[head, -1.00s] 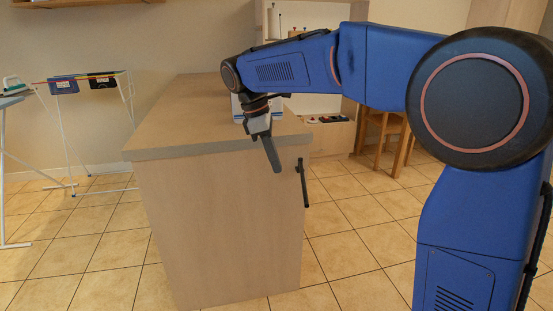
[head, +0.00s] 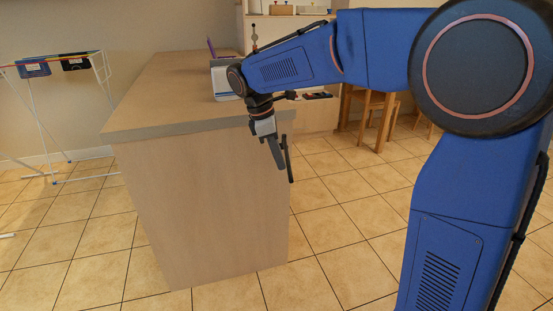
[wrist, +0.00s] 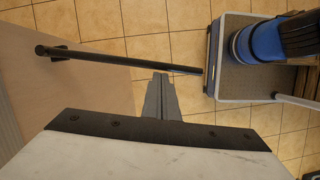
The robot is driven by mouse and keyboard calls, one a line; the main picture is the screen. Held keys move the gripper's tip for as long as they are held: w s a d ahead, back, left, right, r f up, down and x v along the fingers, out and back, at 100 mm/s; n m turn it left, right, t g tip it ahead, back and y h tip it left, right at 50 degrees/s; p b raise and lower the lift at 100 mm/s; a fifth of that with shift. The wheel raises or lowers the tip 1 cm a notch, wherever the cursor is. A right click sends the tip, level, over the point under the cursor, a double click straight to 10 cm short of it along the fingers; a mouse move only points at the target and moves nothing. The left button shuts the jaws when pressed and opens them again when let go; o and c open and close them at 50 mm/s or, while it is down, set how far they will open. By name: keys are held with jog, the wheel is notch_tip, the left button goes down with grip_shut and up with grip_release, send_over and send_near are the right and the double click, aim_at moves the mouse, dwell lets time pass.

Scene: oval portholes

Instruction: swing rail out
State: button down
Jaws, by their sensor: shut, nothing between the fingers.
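The rail (head: 289,164) is a thin black bar at the right side of the wooden counter. In the wrist view, the rail (wrist: 115,58) runs from a mount on the wood panel at the left and reaches out over the floor tiles to a free end at the right. My gripper (head: 278,164) is shut and empty, pointing down just left of the rail in the head view. In the wrist view, its fingertips (wrist: 160,77) lie right beside the bar's outer half. I cannot tell whether they touch it.
The counter (head: 160,122) fills the middle left, with a pale box (head: 222,82) on top. A drying rack (head: 68,68) stands at the far left. Wooden chairs (head: 372,112) stand behind at the right.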

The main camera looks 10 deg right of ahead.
jog(key=shift+d, duration=0.1)
jog(key=shift+n, duration=0.8)
jog(key=shift+s+d, duration=0.2)
jog(key=shift+d, duration=1.1)
jog(key=shift+s+d, duration=0.15)
jog(key=shift+d, duration=1.1)
